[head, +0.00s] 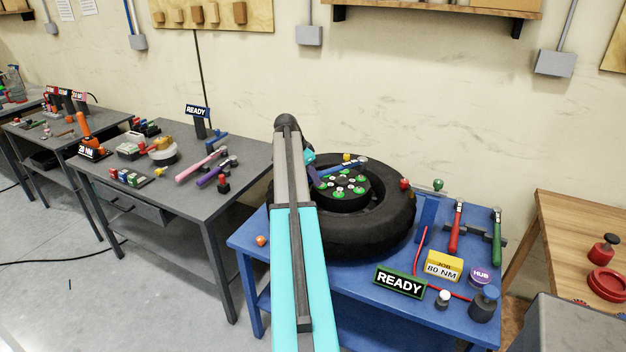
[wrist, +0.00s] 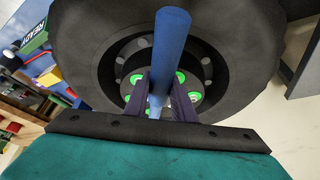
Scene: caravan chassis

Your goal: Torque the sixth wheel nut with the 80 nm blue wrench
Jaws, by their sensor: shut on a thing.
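My gripper (head: 318,172) is over the wheel's hub. In the wrist view my gripper (wrist: 160,104) has its dark fingers shut on the blue wrench (wrist: 171,45), whose handle runs across the middle of the picture. In the head view the blue wrench (head: 347,167) lies across the far side of the hub. The wheel (head: 385,232) lies flat on the blue bench, its dark hub (head: 342,205) facing up. Several wheel nuts (head: 359,190) with green rings sit around the hub. Green-ringed nuts (wrist: 181,77) also show around the wrench. Whether the wrench's head is seated on a nut is hidden.
The blue bench (head: 345,295) also holds a green READY sign (head: 400,282), a yellow 80 NM job card (head: 443,267), and red (head: 456,228) and green (head: 496,238) wrenches. A grey bench (head: 120,170) at left holds pink (head: 197,167) and purple (head: 211,176) wrenches.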

